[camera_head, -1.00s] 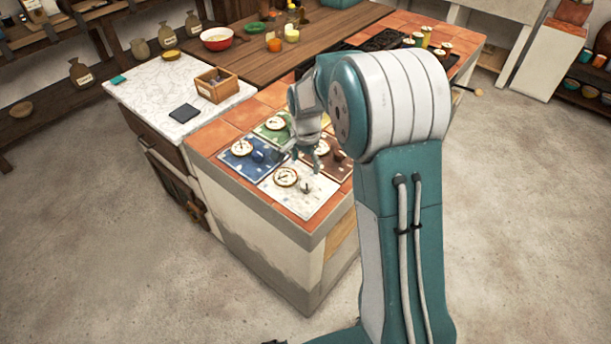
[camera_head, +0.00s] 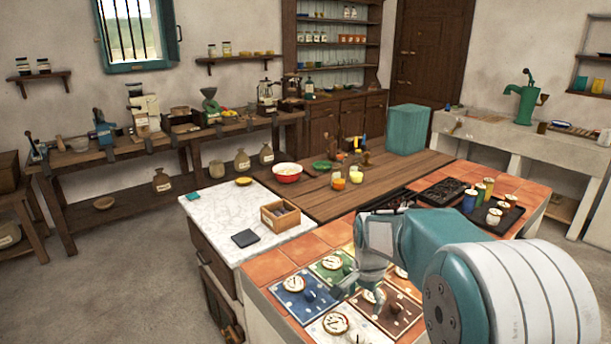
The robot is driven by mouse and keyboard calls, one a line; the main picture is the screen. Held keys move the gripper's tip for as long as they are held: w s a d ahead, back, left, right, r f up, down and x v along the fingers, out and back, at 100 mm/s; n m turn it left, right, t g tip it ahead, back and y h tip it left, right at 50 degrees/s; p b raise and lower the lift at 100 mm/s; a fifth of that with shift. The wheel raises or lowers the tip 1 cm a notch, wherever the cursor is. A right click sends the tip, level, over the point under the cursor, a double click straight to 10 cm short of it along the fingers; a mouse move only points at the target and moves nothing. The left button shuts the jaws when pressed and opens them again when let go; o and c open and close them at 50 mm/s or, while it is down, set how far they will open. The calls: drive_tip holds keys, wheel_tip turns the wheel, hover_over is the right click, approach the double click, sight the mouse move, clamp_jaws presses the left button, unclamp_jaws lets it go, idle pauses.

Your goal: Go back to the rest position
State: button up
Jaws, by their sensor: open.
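My gripper (camera_head: 357,294) hangs at the end of my bent arm in the lower right of the head view. It is open, its fingers point down, and I see nothing between them. It shows over a group of coloured panels with round dials on the tiled counter. A blue panel (camera_head: 290,307), a green panel (camera_head: 326,275), a brown panel (camera_head: 408,318) and a white panel (camera_head: 318,330) are visible. My arm and gripper hide parts of them. I cannot tell the exact height of the fingertips above the panels.
A small wooden box (camera_head: 270,222) and a dark square pad (camera_head: 245,239) lie on the marble top (camera_head: 208,212). A wooden counter (camera_head: 320,200) behind holds a red bowl (camera_head: 287,178) and small jars. Several cups stand at the right. Open floor (camera_head: 130,270) lies at left.

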drive_tip(key=s+r+n+t, duration=0.3)
drive_tip(key=s+r+n, duration=0.2)
drive_tip(key=s+r, duration=0.7)
drive_tip(key=s+n+t, duration=0.2)
drive_tip(key=s+n, duration=0.3)
drive_tip(key=s, duration=0.8)
drive_tip(key=shift+s+f, duration=0.2)
drive_tip(key=shift+s, duration=0.2)
